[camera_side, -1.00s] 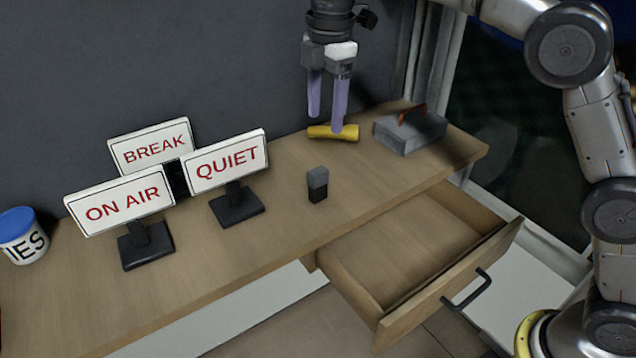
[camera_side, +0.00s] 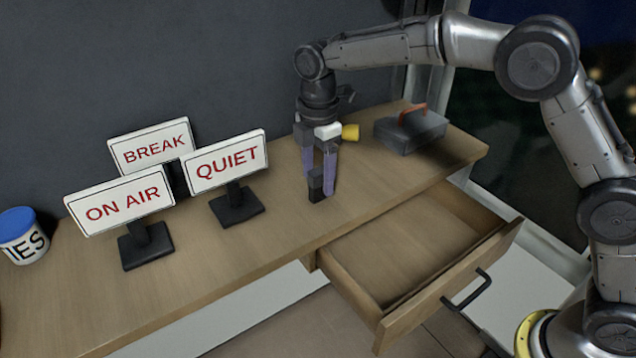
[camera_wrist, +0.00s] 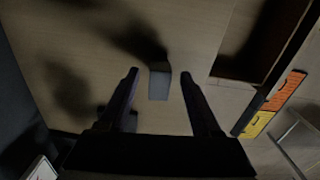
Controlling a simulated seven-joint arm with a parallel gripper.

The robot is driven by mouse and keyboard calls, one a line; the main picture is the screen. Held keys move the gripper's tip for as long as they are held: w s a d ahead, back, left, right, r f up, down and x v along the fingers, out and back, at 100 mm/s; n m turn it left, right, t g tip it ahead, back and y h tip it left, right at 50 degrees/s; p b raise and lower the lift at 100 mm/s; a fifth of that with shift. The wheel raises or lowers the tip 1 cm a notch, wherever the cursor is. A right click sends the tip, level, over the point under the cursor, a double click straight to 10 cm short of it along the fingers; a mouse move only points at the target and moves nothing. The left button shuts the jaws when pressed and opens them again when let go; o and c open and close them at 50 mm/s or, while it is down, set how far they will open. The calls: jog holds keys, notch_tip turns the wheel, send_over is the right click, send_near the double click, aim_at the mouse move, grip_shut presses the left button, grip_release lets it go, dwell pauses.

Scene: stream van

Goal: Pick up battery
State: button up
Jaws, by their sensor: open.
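The battery (camera_side: 316,184), a small upright dark block with a grey top, stands on the wooden desk. My gripper (camera_side: 321,192) points down at it, open, with its purple fingers low around the block. In the side view the fingers partly hide the block. In the wrist view the battery (camera_wrist: 158,84) lies between the two dark fingertips (camera_wrist: 159,74), with a visible gap on each side.
Signs reading QUIET (camera_side: 226,163), ON AIR (camera_side: 118,204) and BREAK (camera_side: 150,145) stand to the left. Behind my gripper are a yellow object (camera_side: 350,132), partly hidden, and a grey box with a red handle (camera_side: 410,132). An open drawer (camera_side: 410,250) juts out in front.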

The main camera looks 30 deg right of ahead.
jog(key=shift+f, duration=1.45)
jog(key=shift+c, duration=0.3)
grip_shut()
